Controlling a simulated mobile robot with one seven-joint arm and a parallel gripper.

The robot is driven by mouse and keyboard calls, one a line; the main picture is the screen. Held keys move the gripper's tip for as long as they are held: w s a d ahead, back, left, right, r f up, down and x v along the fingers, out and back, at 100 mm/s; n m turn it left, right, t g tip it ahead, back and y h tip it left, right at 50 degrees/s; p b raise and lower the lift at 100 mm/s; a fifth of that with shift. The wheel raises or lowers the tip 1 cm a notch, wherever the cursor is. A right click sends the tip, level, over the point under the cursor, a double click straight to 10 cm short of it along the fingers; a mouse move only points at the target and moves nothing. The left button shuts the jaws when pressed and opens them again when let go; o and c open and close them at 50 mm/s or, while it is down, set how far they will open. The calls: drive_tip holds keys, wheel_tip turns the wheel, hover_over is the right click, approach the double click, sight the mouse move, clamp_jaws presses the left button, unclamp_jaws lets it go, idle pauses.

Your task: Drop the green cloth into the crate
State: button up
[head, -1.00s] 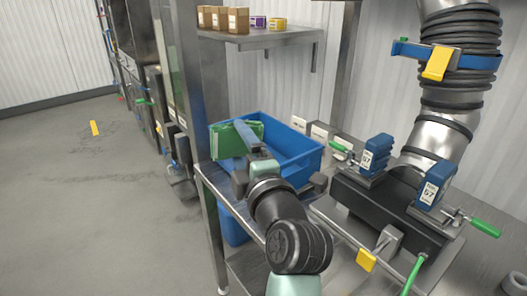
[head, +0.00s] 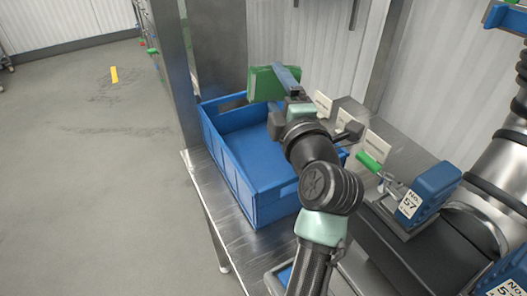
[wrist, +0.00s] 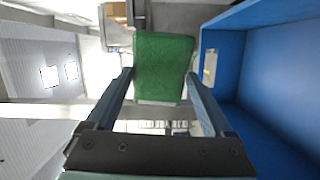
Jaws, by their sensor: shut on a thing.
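The green cloth (head: 262,84) is a folded, boxy block held between my gripper's fingers. It also shows in the wrist view (wrist: 163,62), with one finger on each side of it. My gripper (head: 286,77) is shut on the cloth. The blue crate (head: 222,165) stands on a steel table, and its visible floor is bare. In the head view, the cloth overlaps the crate's far rim; its exact height above the rim is hard to tell. In the wrist view, the crate wall (wrist: 270,75) lies just right of the cloth. My wrist hides the crate's right part.
The steel table (head: 205,190) has a narrow bare strip left of the crate. White label cards (head: 323,103) stand behind and right of it. A black device with blue numbered blocks (head: 428,190) is at the right. A steel post (head: 180,75) rises behind the crate's left corner.

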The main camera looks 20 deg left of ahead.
drive_tip(key=shift+f+b, duration=0.45)
drive_tip(key=shift+f, duration=1.25)
drive_tip(key=o, duration=0.9)
drive_tip(key=shift+w, duration=0.1)
drive_tip(key=b+v, duration=0.1)
drive_tip(key=v, duration=1.2)
drive_tip(key=shift+b, duration=0.35)
